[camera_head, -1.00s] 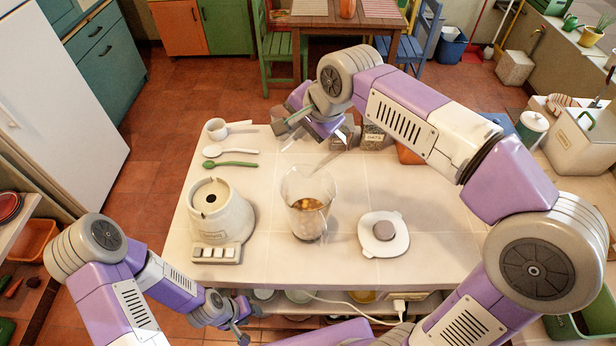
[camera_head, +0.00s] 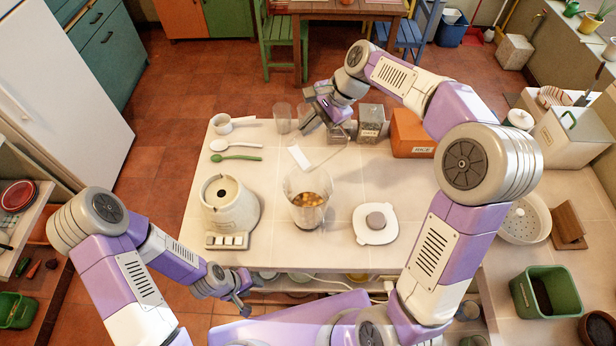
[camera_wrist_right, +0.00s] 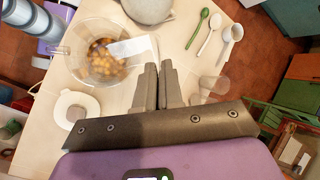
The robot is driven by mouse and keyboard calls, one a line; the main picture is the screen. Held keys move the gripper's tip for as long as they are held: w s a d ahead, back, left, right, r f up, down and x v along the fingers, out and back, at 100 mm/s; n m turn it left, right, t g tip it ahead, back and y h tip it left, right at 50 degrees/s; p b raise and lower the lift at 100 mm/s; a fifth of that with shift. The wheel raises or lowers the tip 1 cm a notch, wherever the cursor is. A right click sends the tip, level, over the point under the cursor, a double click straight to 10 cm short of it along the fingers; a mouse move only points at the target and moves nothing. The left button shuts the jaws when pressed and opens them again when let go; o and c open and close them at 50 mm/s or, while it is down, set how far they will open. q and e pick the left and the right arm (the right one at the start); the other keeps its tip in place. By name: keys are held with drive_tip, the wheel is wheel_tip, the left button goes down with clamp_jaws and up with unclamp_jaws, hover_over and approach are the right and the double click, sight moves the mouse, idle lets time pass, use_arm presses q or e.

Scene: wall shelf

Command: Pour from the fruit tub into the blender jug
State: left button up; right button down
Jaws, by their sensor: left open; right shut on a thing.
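The blender jug (camera_head: 309,214) is clear and stands upright on the worktop, with orange and yellow fruit pieces in its bottom. It also shows in the right wrist view (camera_wrist_right: 82,62). My right gripper (camera_head: 318,127) is shut on the fruit tub (camera_head: 298,157), a see-through tub with a white label. The tub is held behind the jug's rim in the head view; its outline is faint, and I cannot tell its exact tilt or any fruit left inside. Its label also shows beyond the fingers in the wrist view (camera_wrist_right: 133,47). My left gripper (camera_head: 243,305) is open and empty below the worktop's front edge.
The white blender base (camera_head: 228,203) stands left of the jug, the lid (camera_head: 375,224) right. Spoons (camera_head: 236,157) and a measuring cup (camera_head: 222,123) lie at back left. Clear glasses (camera_head: 283,118), dark containers (camera_head: 370,122) and an orange rice box (camera_head: 413,133) line the back.

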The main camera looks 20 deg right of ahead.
sight(303, 139)
drive_tip(key=shift+w+d+f+m+g+y+p, duration=0.75)
drive_tip(key=shift+w+g+y+p, duration=0.2)
drive_tip(key=shift+p, duration=2.15)
drive_tip(key=shift+w+d+f+g+y+p, duration=0.25)
drive_tip(key=shift+d+f+g+y+p, duration=0.15)
drive_tip(key=shift+f, duration=0.2)
drive_tip(key=shift+w+d+f+m+g+y, duration=0.1)
drive_tip(key=shift+w+f+m+g+y, duration=0.25)
drive_tip(key=shift+f, duration=0.3)
drive_tip(key=shift+w+d+f+m+g+y, duration=0.3)
drive_tip(key=shift+f+m+g+y, duration=0.15)
drive_tip(key=shift+f+g+y, duration=0.25)
drive_tip(key=shift+w+d+f+m+g+y, duration=0.2)
drive_tip(key=shift+f+m+g+y, duration=0.25)
drive_tip(key=shift+y, duration=0.35)
